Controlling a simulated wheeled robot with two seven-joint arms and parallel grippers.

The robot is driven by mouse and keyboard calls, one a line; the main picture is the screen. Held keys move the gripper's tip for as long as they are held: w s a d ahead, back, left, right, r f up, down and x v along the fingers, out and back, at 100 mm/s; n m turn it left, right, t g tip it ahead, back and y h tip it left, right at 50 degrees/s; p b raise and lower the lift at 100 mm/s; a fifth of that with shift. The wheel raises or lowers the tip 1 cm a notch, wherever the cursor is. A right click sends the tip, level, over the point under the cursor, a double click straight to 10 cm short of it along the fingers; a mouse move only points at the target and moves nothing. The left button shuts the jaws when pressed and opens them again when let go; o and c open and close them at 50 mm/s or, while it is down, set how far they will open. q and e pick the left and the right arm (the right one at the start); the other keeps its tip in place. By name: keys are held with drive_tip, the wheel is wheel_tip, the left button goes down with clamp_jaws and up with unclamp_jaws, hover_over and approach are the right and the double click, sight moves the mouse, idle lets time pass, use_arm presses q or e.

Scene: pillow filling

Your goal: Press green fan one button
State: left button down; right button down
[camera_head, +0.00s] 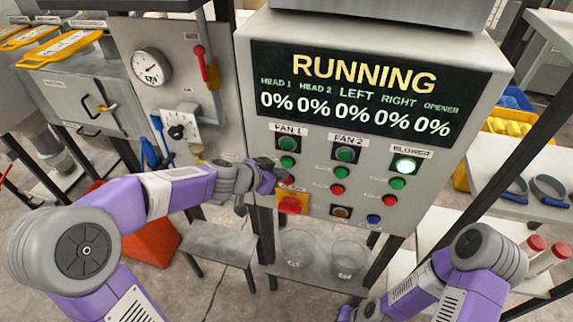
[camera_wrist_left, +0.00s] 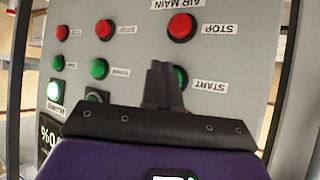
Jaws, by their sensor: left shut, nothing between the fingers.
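The green fan one button (camera_head: 287,162) is on the grey control panel, below the FAN 1 lamp (camera_head: 287,143). My left gripper (camera_head: 281,174) is shut and empty, in front of the panel just below that button in the head view. In the left wrist view, which shows the panel upside down, the shut fingers (camera_wrist_left: 161,82) partly cover the green button (camera_wrist_left: 181,77) beside the START label. I cannot tell whether they touch it. My right arm is at the bottom right; its fingers are not visible.
The FAN 2 and BLOWER columns stand right of FAN 1, with green buttons (camera_head: 340,174) and red buttons (camera_head: 390,199). The BLOWER lamp (camera_head: 405,166) is lit. The display (camera_head: 350,95) reads RUNNING. A red-and-yellow switch (camera_head: 292,203) sits below the left gripper.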

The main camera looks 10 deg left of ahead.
use_arm(q)
drive_tip(key=shift+w, duration=0.1)
idle(0.7)
drive_tip(key=shift+w, duration=0.35)
drive_tip(key=shift+w, duration=0.5)
idle(0.7)
drive_tip(key=shift+s, duration=0.1)
drive_tip(key=shift+s+b, duration=0.6)
drive_tip(key=shift+s, duration=0.25)
drive_tip(key=s+b, duration=0.2)
drive_tip(key=s, duration=0.3)
drive_tip(key=shift+a, duration=0.1)
